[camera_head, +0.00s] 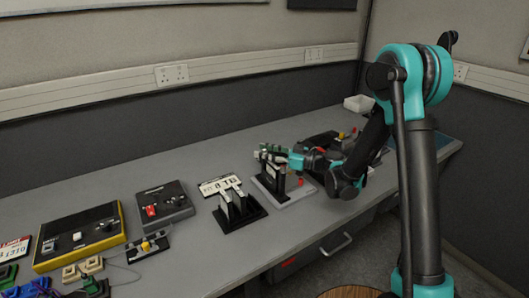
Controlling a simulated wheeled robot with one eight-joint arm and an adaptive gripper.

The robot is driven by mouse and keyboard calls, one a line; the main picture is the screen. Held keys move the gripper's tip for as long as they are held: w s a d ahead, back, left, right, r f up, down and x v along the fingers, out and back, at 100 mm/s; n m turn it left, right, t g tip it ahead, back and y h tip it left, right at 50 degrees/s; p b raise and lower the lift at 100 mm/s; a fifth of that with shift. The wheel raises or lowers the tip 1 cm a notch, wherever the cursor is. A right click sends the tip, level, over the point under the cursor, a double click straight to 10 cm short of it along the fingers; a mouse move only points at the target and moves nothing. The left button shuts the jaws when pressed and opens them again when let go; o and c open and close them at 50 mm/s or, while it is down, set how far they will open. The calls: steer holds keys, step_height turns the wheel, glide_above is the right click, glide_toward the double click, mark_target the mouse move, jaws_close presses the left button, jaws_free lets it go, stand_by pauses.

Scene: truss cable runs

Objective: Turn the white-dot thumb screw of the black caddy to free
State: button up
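My gripper (274,157) is at the far middle of the bench, reaching in from the right. Its fingertips are over or close beside a black upright holder (270,180) on a pale grey base (296,196). The fingers are too small to show whether they are open or shut, and I cannot tell whether they touch the holder. A second black holder (240,214), with upright plates on a black base, stands to the left and nearer. I cannot make out a white dot or a thumb screw on either, so which is the black caddy is unclear.
A white lettered plate (219,185) lies behind the second holder. A grey box with a red switch (151,210), a yellow-edged black box (80,235) and small coloured parts (92,286) are to the left. The bench front (200,268) has free room.

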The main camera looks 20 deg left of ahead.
steer(key=shift+d, duration=0.15)
steer(key=d, duration=1.1)
steer(key=shift+s+d, duration=0.25)
steer(key=shift+d, duration=0.15)
